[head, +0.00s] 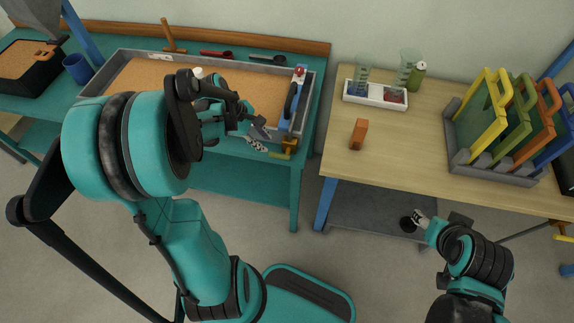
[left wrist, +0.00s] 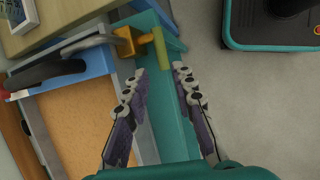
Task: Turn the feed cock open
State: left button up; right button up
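The feed cock (head: 289,146) is a small brass-orange fitting with a yellow-green lever, at the front right corner of the flume tray (head: 230,143). In the left wrist view the cock's body (left wrist: 125,42) sits at the end of a blue block, and its lever (left wrist: 162,50) lies just beyond my fingertips. My left gripper (head: 262,137) is just left of the cock, its fingers apart and empty; the wrist view shows the gap between the fingertips (left wrist: 160,74). I see no contact with the lever. My right gripper (head: 417,219) is low at the right, small and partly hidden.
A wooden table (head: 430,130) stands to the right across a narrow gap, bearing an orange block (head: 358,134), a white tray (head: 361,98) with glassware and a grey rack (head: 500,170) of coloured frames. A red-topped fitting and black curved handle (head: 291,99) stand behind the cock.

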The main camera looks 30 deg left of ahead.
aim_at(276, 154)
pick_arm(q)
jog(key=b+x, duration=0.3)
jog(key=x, duration=0.5)
jog(key=shift+s+f, duration=0.1)
jog(key=shift+s, duration=0.05)
grip_shut()
